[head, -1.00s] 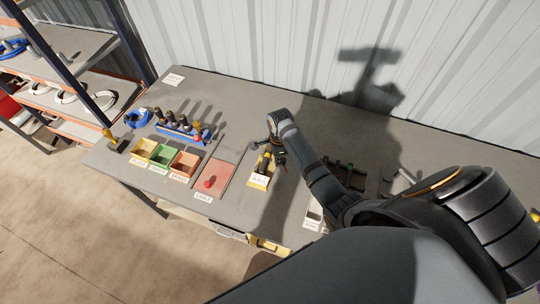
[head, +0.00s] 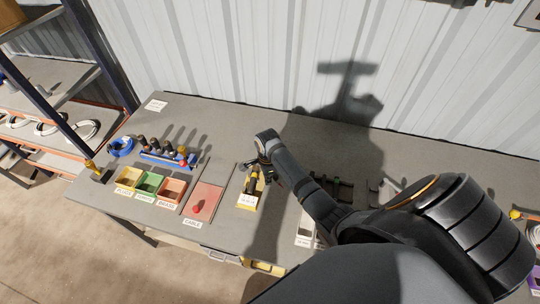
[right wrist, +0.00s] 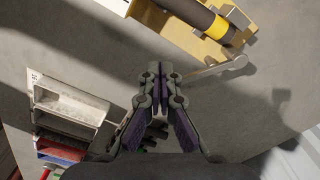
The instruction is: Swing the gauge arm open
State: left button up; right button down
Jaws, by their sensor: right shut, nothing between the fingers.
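The yellow gauge (head: 246,202) stands on the bench, with a dark piece with a yellow band lying in it. In the right wrist view the gauge (right wrist: 190,38) is at the top, and the dark piece (right wrist: 198,17) shows there too. A slim grey lever with a rounded end, which looks like the gauge arm (right wrist: 216,70), sticks out beside the gauge. My right gripper (right wrist: 160,68) is shut and empty, its tips a little apart from the lever in the picture. In the head view the right gripper (head: 262,172) is over the gauge's far side, partly hidden by its wrist.
Yellow, green and orange bins (head: 150,184) stand left on the bench, before a blue rack (head: 165,157) of dark upright pieces. A red tray (head: 206,196) with a red knob lies between the bins and gauge. A white sectioned holder (right wrist: 70,105) is left in the wrist view.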

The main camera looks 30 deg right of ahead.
notch_tip(320, 180, up, 6)
dwell(0.5)
dwell(0.4)
